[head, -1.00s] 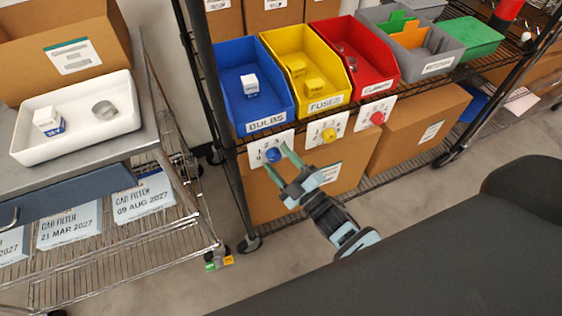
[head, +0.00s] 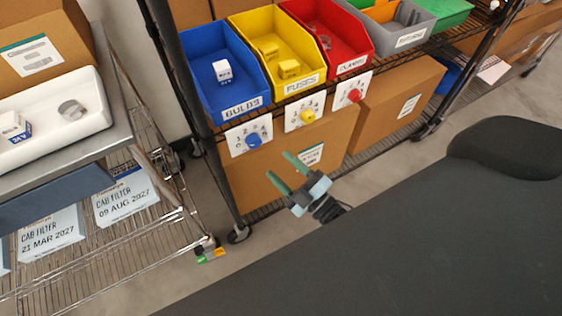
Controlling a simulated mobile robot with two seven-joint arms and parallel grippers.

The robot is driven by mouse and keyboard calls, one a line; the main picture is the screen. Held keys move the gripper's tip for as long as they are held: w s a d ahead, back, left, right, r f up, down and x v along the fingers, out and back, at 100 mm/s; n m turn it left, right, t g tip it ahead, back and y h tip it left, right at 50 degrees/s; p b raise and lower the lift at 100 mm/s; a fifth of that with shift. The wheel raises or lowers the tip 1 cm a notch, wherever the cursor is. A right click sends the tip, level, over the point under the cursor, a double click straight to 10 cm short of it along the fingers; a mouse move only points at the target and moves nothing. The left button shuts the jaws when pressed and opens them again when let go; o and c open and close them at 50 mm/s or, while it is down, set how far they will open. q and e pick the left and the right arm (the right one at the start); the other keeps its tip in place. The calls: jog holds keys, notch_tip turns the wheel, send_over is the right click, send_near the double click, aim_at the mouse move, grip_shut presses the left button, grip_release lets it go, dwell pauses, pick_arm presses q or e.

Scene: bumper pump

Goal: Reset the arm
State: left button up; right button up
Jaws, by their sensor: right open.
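My right gripper (head: 281,167) is open and empty, with its two green fingers apart. It is below the blue knob (head: 253,140) on the dial card under the bulbs bin, and apart from it. It shows in front of a cardboard box (head: 240,188) on the lower shelf. My left gripper is not in view.
Blue (head: 240,95), yellow (head: 300,72) and red (head: 345,50) bins stand on the wire rack, with yellow (head: 307,117) and red (head: 355,96) knobs on cards below. A cart with a white tray (head: 70,125) is at left. Grey floor (head: 190,264) lies between.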

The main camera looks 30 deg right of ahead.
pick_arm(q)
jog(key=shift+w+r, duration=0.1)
pick_arm(e)
jog(key=shift+s, duration=0.1)
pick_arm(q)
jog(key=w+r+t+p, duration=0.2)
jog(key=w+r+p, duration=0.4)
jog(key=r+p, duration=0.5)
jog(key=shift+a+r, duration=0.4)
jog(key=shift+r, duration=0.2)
pick_arm(e)
jog(key=s+d+f+m+g+h, duration=0.1)
jog(key=s+m+g+h, duration=0.4)
jog(key=s, duration=2.2)
jog(key=m+g, duration=0.5)
jog(key=m, duration=0.2)
jog(key=shift+s+f+g, duration=0.25)
jog(key=shift+f+g, duration=0.1)
jog(key=shift+g, duration=0.05)
